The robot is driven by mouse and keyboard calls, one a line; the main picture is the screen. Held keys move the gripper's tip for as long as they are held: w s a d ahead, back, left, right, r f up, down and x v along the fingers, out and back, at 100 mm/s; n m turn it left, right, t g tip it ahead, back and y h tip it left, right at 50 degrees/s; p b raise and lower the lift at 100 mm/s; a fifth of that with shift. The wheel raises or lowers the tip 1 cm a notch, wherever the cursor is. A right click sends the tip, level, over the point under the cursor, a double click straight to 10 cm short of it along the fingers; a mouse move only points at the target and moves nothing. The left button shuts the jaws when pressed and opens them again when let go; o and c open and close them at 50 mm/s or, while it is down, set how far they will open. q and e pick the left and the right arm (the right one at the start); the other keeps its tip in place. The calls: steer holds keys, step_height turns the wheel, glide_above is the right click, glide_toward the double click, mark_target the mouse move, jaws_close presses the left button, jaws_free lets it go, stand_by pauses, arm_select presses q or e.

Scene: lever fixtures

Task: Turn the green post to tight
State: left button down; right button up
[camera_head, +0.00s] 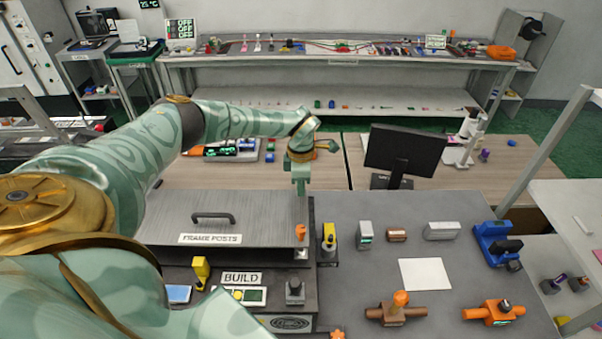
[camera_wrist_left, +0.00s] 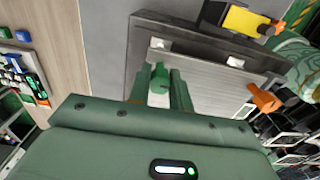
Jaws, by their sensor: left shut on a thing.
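The green post (camera_wrist_left: 159,78) shows in the left wrist view, at a corner of the grey plate fixture. My left gripper (camera_wrist_left: 160,92) has one finger on each side of it and is shut on it. In the head view my left gripper (camera_head: 300,188) points down at the far right corner of the plate (camera_head: 225,200) labelled FRAME POSTS; there the green post is hidden by the gripper. No marking for tight is readable. My right gripper is not in view.
An orange post (camera_head: 300,232) stands at the plate's near right corner. A black handle (camera_head: 213,217) rises from the plate. A yellow lever fixture (camera_head: 329,240) stands right of it. A monitor (camera_head: 403,151) stands behind. The grey table around the white sheet (camera_head: 424,273) is partly clear.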

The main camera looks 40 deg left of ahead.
arm_select(q)
steer(key=shift+w+r, duration=0.1)
stand_by(0.3)
steer(key=c, duration=1.3)
jaws_free()
step_height(320, 180, up, 16)
steer(key=shift+r+b, duration=0.15)
steer(key=shift+b, duration=0.45)
